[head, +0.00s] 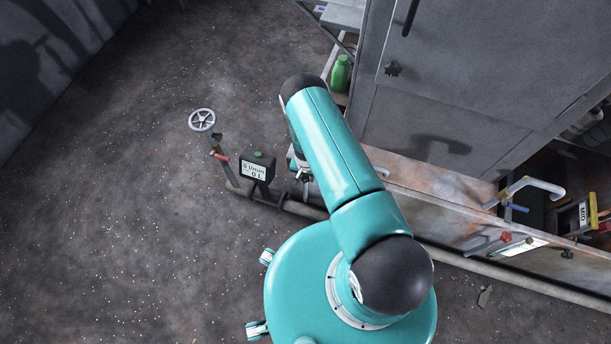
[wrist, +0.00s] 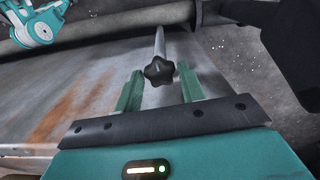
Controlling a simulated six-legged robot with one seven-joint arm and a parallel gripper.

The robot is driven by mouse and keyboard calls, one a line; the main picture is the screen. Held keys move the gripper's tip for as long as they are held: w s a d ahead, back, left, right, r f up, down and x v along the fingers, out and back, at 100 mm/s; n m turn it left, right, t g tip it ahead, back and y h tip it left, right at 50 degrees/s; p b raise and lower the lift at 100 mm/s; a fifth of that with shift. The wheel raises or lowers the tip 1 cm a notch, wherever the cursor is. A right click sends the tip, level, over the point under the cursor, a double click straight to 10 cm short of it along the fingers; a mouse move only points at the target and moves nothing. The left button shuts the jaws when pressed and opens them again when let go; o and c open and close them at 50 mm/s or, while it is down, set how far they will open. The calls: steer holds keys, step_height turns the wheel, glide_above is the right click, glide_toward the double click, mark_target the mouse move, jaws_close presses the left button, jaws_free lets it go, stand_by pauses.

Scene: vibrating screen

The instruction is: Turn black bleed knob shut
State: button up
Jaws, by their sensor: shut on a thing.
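The black bleed knob (wrist: 159,71) is a star-shaped knob at the end of a thin grey stem in the wrist view. My gripper (wrist: 160,78) has one green finger on each side of the knob and is shut on it. The knob's face points toward the wrist camera, and no mark on it shows how far it is turned. In the head view my teal arm hides the gripper and the held knob.
In the head view a flow meter (head: 258,168) and a white handwheel (head: 202,120) stand left of my arm. A grey cabinet (head: 480,80) and a green bottle (head: 341,74) are right. Floor at left is open.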

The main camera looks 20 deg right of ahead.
mark_target(305, 178)
steer(key=shift+m, duration=0.6)
steer(key=o, duration=0.7)
steer(key=shift+c, duration=0.2)
steer(key=shift+r, duration=0.15)
step_height(305, 178, up, 14)
steer(key=shift+f, duration=0.2)
